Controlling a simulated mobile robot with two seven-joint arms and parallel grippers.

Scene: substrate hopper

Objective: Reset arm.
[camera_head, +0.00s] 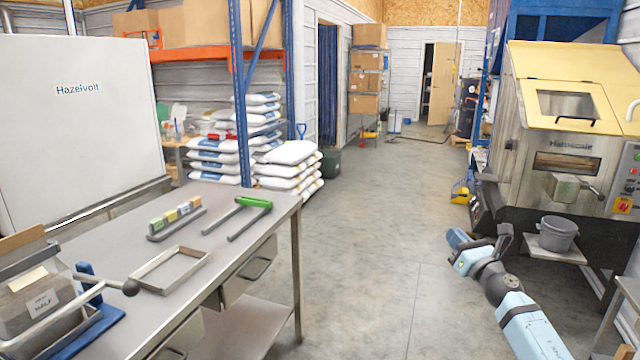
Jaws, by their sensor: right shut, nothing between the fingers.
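My right arm comes in from the lower right in pale blue and dark grey. My right gripper (504,236) is the small dark part at its far end. It is shut and empty, held over the open floor in front of the hopper machine (560,165). It looks apart from the machine and from the grey bucket (556,236). My left gripper is not in view.
A steel workbench (225,205) on the left carries a green-handled tool (254,202), a metal frame (170,270), a block rack (176,217) and a lever press (45,300). Stacked sacks (290,170) stand behind. The concrete floor (390,220) is clear in the middle.

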